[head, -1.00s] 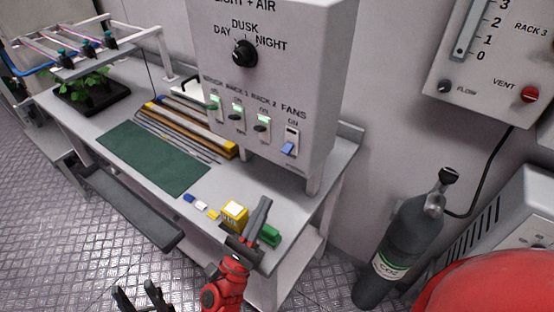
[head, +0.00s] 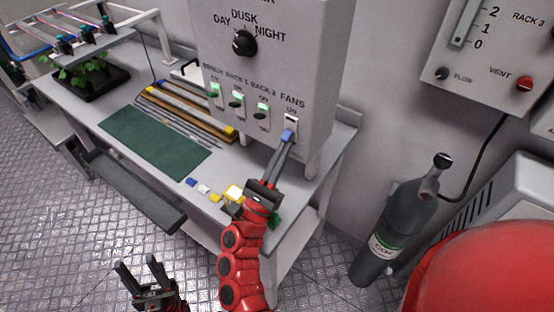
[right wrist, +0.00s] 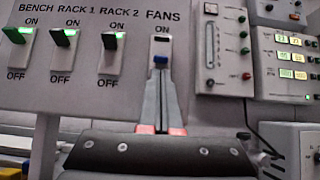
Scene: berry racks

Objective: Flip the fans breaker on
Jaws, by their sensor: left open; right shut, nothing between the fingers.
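The fans breaker (head: 291,121) is the rightmost switch on the grey control box, under the word FANS. Its blue lever (right wrist: 161,59) is down and its window is dark in the right wrist view. My right gripper (head: 284,148) is shut and empty, its fingers pointing up at the blue lever from just below. In the right wrist view the fingertips (right wrist: 160,82) end right under the lever and hide the lower label. I cannot tell whether they touch it. My left gripper (head: 146,268) is open and empty, low over the floor, away from the box.
The bench, rack 1 and rack 2 breakers (right wrist: 64,38) sit left of the fans breaker, each with a green light. The day/dusk/night knob (head: 243,43) is above. Small coloured blocks (head: 203,189) lie on the bench below. A gas cylinder (head: 390,235) stands at right.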

